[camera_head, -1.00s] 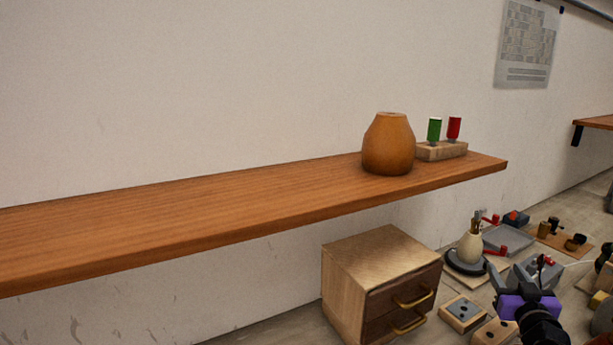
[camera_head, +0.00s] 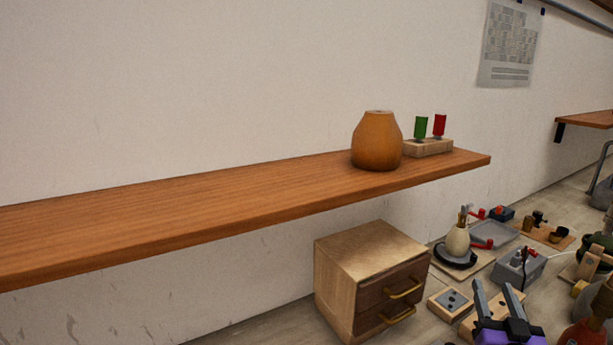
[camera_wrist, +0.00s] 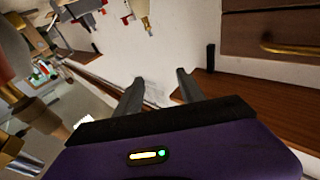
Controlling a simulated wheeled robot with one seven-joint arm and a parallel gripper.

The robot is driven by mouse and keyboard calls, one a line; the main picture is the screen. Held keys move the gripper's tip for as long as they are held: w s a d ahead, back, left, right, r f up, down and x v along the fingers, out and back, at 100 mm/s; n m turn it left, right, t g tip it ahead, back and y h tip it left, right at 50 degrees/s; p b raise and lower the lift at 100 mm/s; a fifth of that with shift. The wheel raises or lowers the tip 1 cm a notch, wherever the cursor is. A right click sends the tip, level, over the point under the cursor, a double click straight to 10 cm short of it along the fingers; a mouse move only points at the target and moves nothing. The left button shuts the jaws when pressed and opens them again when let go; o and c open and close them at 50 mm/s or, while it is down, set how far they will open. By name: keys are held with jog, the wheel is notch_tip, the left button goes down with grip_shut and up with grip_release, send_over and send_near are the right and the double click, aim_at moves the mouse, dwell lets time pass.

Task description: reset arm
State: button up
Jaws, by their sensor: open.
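My gripper (camera_head: 497,302) is at the lower right of the head view, purple with two dark grey fingers pointing up and apart. It is open with nothing between its fingers. It is near a grey box with a dark lever (camera_head: 519,267) and wooden blocks on the bench. In the wrist view my gripper (camera_wrist: 157,88) shows its two fingers spread, with pale wall between and beyond them.
A wooden shelf (camera_head: 200,213) holds an orange-brown vase (camera_head: 377,142) and a block with green and red pieces (camera_head: 428,147). Below stands a wooden drawer cabinet (camera_head: 368,262). A cream vase (camera_head: 458,241) and several small fixtures crowd the bench at right.

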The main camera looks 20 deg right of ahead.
jog(key=s+a+f+n+y, duration=0.2)
jog(key=s+a+y, duration=0.2)
jog(key=s+a, duration=0.5)
jog(key=s+a+f+n+y, duration=0.3)
jog(key=s+a, duration=0.6)
jog(key=a, duration=0.6)
jog(key=s+a+f+n+y, duration=0.3)
jog(key=s+a+y, duration=0.2)
jog(key=s+a, duration=0.3)
jog(key=a, duration=0.4)
jog(key=shift+s+a+g+y, duration=0.3)
jog(key=shift+s+a+g, duration=0.05)
jog(key=shift+s+g, duration=0.05)
